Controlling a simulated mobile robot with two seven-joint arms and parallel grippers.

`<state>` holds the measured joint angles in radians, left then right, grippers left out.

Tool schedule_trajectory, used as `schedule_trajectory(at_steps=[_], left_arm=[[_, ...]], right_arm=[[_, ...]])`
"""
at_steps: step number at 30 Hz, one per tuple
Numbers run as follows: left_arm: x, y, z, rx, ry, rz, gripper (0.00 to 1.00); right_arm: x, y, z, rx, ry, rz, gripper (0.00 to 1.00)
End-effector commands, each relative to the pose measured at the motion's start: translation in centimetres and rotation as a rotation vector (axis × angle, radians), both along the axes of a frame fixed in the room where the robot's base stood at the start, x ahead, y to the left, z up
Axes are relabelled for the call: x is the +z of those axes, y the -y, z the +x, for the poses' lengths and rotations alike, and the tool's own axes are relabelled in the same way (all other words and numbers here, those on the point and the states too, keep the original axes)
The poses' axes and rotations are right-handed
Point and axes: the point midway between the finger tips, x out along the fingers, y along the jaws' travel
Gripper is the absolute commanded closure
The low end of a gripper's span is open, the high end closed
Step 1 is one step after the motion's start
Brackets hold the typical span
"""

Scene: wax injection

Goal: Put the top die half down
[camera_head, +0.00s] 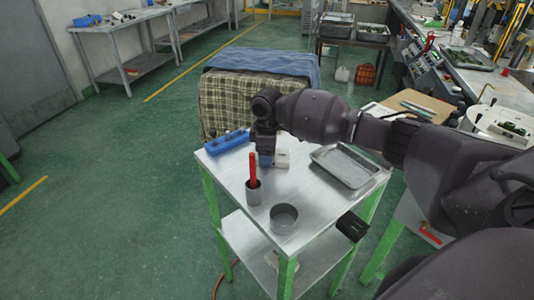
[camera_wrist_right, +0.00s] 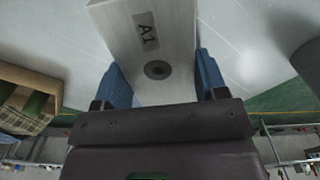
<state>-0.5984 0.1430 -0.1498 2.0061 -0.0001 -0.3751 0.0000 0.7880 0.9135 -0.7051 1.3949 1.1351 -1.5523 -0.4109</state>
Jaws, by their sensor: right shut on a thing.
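My right gripper (camera_head: 267,158) is over the far part of the small metal table (camera_head: 225,170), pointing down. It is shut on a pale grey metal die half (camera_head: 282,160). In the right wrist view the die half (camera_wrist_right: 150,30) carries an "A1" label and a dark round hole, and sits between the two blue fingertips of the gripper (camera_wrist_right: 163,82). The die half is at or just above the table top; I cannot tell whether it touches. The gripper hides part of it in the head view. My left gripper is not in view.
A blue holder (camera_head: 228,142) lies at the table's far left edge. A grey cup with a red-handled tool (camera_head: 253,182) and a round metal bowl (camera_head: 284,218) stand nearer. A metal tray (camera_head: 345,167) is on the right. A plaid-covered block (camera_head: 235,100) stands behind.

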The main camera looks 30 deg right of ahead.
Motion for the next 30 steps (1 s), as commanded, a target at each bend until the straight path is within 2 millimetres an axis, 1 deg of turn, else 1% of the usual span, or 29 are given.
schedule_trajectory(at_steps=[3, 4, 6, 9, 17, 20, 23, 26, 30], left_arm=[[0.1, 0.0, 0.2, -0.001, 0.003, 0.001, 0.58], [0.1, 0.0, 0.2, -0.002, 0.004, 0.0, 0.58], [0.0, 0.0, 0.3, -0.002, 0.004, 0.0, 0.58], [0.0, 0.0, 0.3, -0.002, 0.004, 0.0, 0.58], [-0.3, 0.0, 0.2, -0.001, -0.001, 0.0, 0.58], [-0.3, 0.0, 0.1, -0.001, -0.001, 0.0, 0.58], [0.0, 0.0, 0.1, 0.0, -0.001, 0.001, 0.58], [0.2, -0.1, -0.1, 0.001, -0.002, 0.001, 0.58], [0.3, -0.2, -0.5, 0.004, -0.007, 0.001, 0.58]], right_arm=[[-0.2, 0.0, 0.0, 0.0, 0.0, 0.0, 0.67], [-0.3, 0.0, 0.0, 0.0, 0.0, 0.0, 0.33], [-0.3, 0.0, 0.0, 0.0, 0.0, 0.0, 0.22], [-0.3, 0.0, 0.0, 0.0, -0.001, 0.001, 0.09], [-0.2, 0.0, 0.0, 0.0, 0.0, 0.0, 0.09], [0.3, 0.0, 0.0, 0.0, 0.001, 0.0, 0.09], [1.5, 0.0, 0.1, 0.0, 0.003, 0.002, 0.09], [3.3, 0.0, 0.1, 0.0, 0.003, 0.001, 0.09], [6.2, 0.0, 0.1, 0.0, 0.005, 0.0, 0.09]])
